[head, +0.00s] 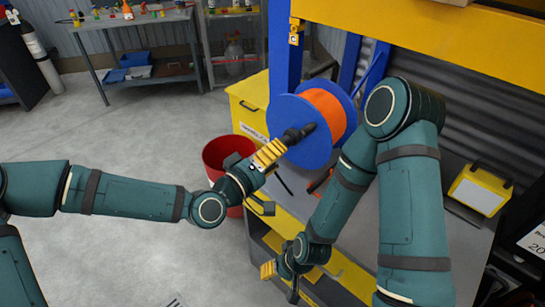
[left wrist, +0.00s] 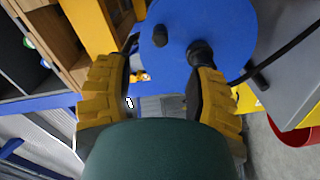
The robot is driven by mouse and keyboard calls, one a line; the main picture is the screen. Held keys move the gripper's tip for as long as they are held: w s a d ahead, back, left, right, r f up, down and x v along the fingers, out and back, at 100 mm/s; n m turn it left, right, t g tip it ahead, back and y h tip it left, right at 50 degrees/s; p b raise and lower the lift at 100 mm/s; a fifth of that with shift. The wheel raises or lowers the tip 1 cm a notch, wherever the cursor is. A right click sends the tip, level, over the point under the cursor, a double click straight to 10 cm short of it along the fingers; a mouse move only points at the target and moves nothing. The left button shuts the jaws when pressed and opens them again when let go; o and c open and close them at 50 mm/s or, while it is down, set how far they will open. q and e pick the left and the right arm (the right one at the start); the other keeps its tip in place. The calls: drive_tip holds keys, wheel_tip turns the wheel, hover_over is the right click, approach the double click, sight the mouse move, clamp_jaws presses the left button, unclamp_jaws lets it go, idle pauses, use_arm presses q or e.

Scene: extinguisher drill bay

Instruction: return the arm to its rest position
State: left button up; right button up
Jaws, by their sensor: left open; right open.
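My left arm comes in from the left in the head view. Its open gripper (head: 276,180) is beside a blue reel (head: 284,108) wound with orange. In the left wrist view, its two yellow-padded fingers stand wide apart with nothing clamped between them (left wrist: 163,100). A black handle (left wrist: 201,55) sticks out from the reel's blue disc (left wrist: 230,25) close to the right-hand finger; I cannot tell whether they touch. My right arm is bent, reaching down over the bench. Its gripper (head: 279,280) is low in the head view, open and partly hidden by its own wrist.
A red bucket (head: 219,149) stands on the floor behind my left gripper, with a yellow box (head: 240,103) beyond it. A yellow-and-white case (head: 481,190) sits at the right on the grey bench (head: 462,237). A blue post (head: 279,45) and yellow beam (head: 430,27) frame the reel. Open floor (head: 120,130) lies left.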

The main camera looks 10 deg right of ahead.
use_arm(q)
drive_tip(key=shift+s+a, duration=0.2)
drive_tip(key=shift+a, duration=0.05)
idle(0.3)
drive_tip(key=s+a+f+g+y, duration=0.2)
drive_tip(key=a+f+y, duration=0.1)
drive_tip(key=f, duration=0.6)
drive_tip(key=s+a+f+g+y, duration=0.1)
drive_tip(key=s+a+f+y, duration=0.15)
drive_tip(key=f, duration=0.65)
drive_tip(key=s+a+f+g+y, duration=0.2)
drive_tip(key=s+a+f, duration=0.2)
drive_tip(key=a+f, duration=0.2)
drive_tip(key=s+a+f+m+g+y, duration=0.1)
drive_tip(key=s+a+f+g+y, duration=0.2)
drive_tip(key=a, duration=0.7)
wheel_tip(320, 180, down, 4)
drive_tip(key=shift+s+r+y, duration=0.2)
drive_tip(key=shift+s+y, duration=0.15)
drive_tip(key=shift+s, duration=0.8)
